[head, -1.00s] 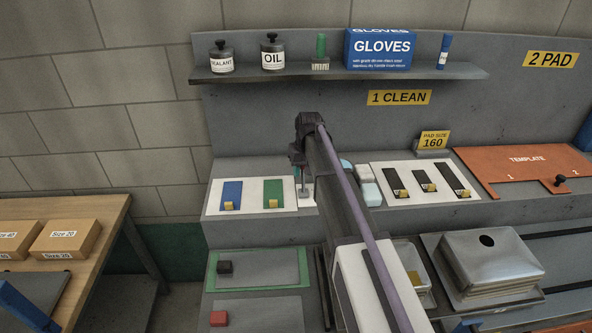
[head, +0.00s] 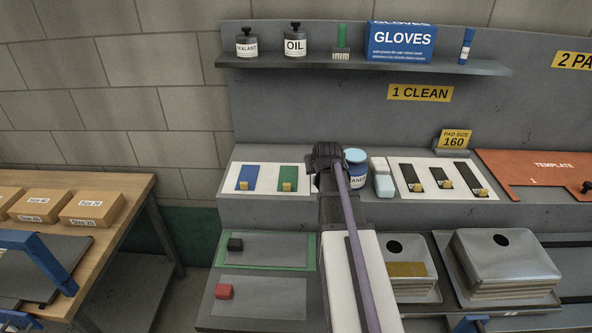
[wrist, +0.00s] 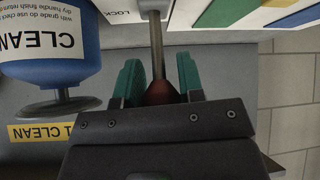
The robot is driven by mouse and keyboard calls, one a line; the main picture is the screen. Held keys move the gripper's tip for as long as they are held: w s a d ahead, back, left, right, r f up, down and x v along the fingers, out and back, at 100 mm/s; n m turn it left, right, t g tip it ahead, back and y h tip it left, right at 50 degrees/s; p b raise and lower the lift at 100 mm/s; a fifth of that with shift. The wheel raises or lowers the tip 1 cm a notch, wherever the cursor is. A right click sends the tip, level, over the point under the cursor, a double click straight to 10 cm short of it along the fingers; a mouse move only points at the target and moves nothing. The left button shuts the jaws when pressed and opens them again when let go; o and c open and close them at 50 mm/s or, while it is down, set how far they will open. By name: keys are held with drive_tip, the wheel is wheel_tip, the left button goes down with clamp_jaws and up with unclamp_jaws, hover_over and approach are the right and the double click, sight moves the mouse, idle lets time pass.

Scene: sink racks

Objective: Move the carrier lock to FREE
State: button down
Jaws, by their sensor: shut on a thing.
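In the wrist view, the carrier lock is a metal lever (wrist: 156,45) with a dark red knob (wrist: 160,93), rising from a white plate lettered "LOCK" (wrist: 120,13). The green fingers of my gripper (wrist: 160,88) are shut on the lever at its knob. The rest of the plate's lettering is out of view, so I cannot read the lock's position. In the head view my gripper (head: 326,158) is at the ledge, right of the blue and green strips, and its wrist hides the lever.
A blue cleaner jar (head: 357,178) stands close to the right of my gripper; it also shows in the wrist view (wrist: 45,50). A white plate (head: 269,170) with blue and green strips lies to the left. Pale blocks (head: 382,182) sit right of the jar.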

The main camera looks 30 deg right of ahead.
drive_tip(key=shift+s+a+f, duration=0.2)
drive_tip(key=shift+s, duration=0.15)
idle(0.3)
drive_tip(key=c, duration=0.8)
unclamp_jaws()
drive_tip(key=p+v, duration=0.7)
drive_tip(key=v, duration=0.4)
drive_tip(key=shift+w+p, duration=0.15)
drive_tip(key=shift+p, duration=0.25)
